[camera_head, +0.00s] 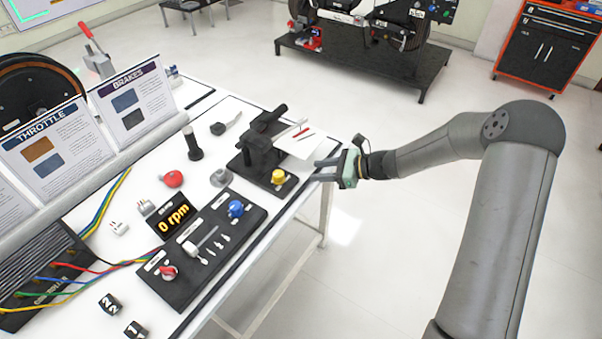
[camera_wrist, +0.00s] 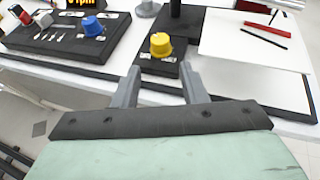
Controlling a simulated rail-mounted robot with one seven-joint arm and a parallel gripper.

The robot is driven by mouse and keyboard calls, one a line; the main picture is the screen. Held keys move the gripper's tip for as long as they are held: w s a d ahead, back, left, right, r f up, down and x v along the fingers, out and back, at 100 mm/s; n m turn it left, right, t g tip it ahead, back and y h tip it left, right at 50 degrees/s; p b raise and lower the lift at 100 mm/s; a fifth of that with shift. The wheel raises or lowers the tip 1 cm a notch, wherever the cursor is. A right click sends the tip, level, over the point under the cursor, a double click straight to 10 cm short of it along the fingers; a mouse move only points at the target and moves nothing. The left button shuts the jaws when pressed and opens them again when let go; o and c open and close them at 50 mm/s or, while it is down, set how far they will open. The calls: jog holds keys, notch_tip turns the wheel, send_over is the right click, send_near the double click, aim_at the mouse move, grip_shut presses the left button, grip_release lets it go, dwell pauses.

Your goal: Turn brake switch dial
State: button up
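A yellow dial (camera_head: 278,177) sits on the near end of a black base on the white table. It also shows in the wrist view (camera_wrist: 161,44), just beyond my fingertips and roughly between them. A blue dial (camera_head: 236,208) and a red dial (camera_head: 168,271) sit on a black control panel (camera_head: 205,279); the blue one also shows in the wrist view (camera_wrist: 92,26). The labels are too small to tell which is the brake switch. My gripper (camera_head: 318,170) is at the table's right edge, right of the yellow dial. In the wrist view my gripper (camera_wrist: 158,80) is open and empty.
A black upright lever block (camera_head: 262,150) stands behind the yellow dial. White paper (camera_head: 303,143) with a red pen lies beside it. The rpm display (camera_head: 173,214), a red button (camera_head: 173,179) and sign boards stand farther left.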

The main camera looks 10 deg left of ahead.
jog(key=shift+v, duration=1.65)
jog(key=s+d+r+n+h, duration=0.4)
jog(key=s+d+n, duration=0.2)
jog(key=s, duration=0.4)
jog(key=s+d+r+n+h, duration=0.3)
jog(key=s+d+n+h, duration=0.2)
jog(key=s, duration=0.5)
jog(key=s+d+r+n+h, duration=0.4)
jog(key=s+d+n, duration=0.3)
jog(key=s, duration=0.3)
jog(key=shift+d+r+n+g+h, duration=0.3)
jog(key=shift+r+n, duration=0.1)
jog(key=shift+n, duration=0.2)
jog(key=shift+s+a, duration=0.1)
